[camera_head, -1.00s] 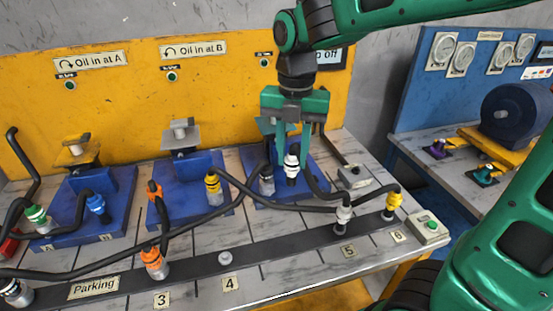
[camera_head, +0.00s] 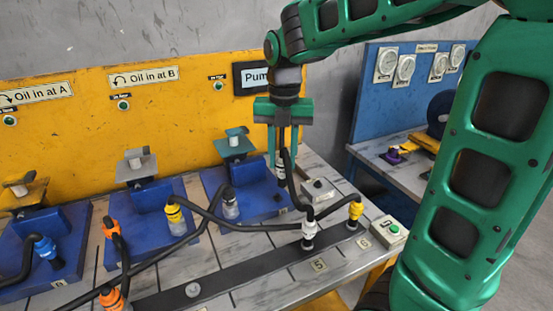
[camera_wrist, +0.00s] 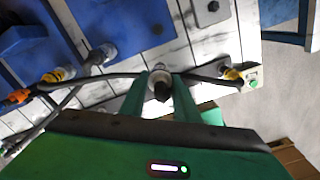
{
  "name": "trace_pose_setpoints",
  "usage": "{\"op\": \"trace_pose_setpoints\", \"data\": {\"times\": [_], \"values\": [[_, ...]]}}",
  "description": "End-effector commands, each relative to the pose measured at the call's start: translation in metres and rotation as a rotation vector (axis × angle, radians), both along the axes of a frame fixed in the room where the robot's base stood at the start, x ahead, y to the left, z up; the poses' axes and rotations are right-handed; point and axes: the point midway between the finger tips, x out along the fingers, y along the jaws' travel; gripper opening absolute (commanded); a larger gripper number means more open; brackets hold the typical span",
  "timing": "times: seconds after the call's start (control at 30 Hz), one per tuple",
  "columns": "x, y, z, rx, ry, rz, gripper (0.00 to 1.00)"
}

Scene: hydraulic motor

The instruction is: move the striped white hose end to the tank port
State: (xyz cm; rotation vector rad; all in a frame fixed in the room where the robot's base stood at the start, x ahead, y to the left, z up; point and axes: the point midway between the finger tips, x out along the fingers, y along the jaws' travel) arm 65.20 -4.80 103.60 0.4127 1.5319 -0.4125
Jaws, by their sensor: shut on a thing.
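My gripper (camera_head: 282,150) is shut on a white hose end (camera_head: 281,173) with dark banding and holds it upright above the right side of the bench, by the edge of the rightmost blue block (camera_head: 213,180). In the wrist view the hose end (camera_wrist: 160,79) sits between the fingertips, its black hose running off. Another white hose end (camera_head: 309,231) stands in the dark rail near label 5. A pale grey fitting (camera_head: 230,206) stands on the rightmost blue block. I cannot tell which fitting is the tank port; no readable tank label shows.
A small grey box (camera_head: 317,190) lies right of the block. Yellow hose ends stand on the rail at the right (camera_head: 355,210) and by the middle block (camera_head: 174,217). A green-button box (camera_head: 390,228) is at the bench corner. Black hoses cross the bench.

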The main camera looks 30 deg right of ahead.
Motion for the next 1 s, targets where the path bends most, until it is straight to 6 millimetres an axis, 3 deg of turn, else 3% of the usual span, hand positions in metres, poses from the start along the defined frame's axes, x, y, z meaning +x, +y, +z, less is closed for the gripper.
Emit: {"op": "trace_pose_setpoints", "data": {"times": [0.23, 1.0], "values": [[0.004, -0.009, 0.000, 0.000, 0.000, -0.002, 0.00], [0.043, -0.108, -0.001, 0.000, 0.001, -0.002, 0.00]]}}
